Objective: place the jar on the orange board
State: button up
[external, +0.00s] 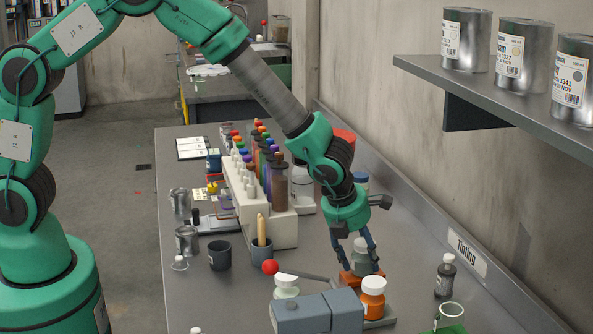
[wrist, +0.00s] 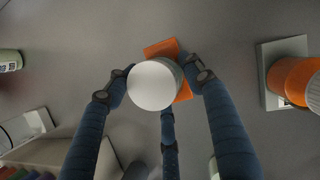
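The jar (external: 366,264) is a small grey-green jar between my gripper's fingers. In the wrist view its round white lid (wrist: 152,86) faces the camera. My gripper (external: 362,256) points down with its fingers against the jar's sides; it also shows in the wrist view (wrist: 160,80). The orange board (external: 347,279) lies on the bench under the jar, and its orange edges show around the jar in the wrist view (wrist: 160,48). The jar hides the board's middle. I cannot tell whether the jar's base touches the board.
An orange jar (external: 373,298) stands on a grey plate close in front; it is at right in the wrist view (wrist: 292,80). A bottle rack (external: 258,215) stands behind left.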

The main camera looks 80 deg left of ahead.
jog(key=o, duration=0.4)
jog(key=shift+r, duration=0.15)
jog(key=p+v, duration=0.3)
jog(key=v, duration=0.9)
dwell(0.4)
